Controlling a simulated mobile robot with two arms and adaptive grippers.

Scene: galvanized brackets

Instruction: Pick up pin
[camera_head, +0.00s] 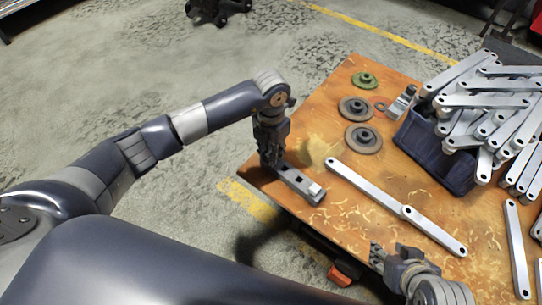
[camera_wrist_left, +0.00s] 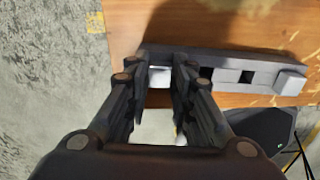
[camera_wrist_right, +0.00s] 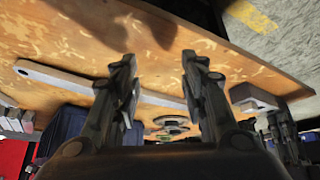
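A dark grey fixture bar (camera_head: 297,184) lies at the table's near-left corner, with a pale block on its right end. In the left wrist view the bar (camera_wrist_left: 222,68) shows square dark openings. My left gripper (camera_head: 269,160) points down at the bar's left end. In the left wrist view its fingers (camera_wrist_left: 160,85) are apart, with a small whitish piece (camera_wrist_left: 159,74) showing between the tips. This may be the pin, but I cannot tell whether the fingers touch it. My right gripper (camera_head: 384,255) is open and empty at the table's front edge; its parted fingers (camera_wrist_right: 158,72) show in the right wrist view.
Two long joined flat bars (camera_head: 368,187) lie across the middle of the wooden table (camera_head: 330,230). Grey discs (camera_head: 363,139), a green disc (camera_head: 364,80) and a bent metal bracket (camera_head: 402,102) lie behind. A dark blue bin (camera_head: 432,155) heaped with metal bars stands at right.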

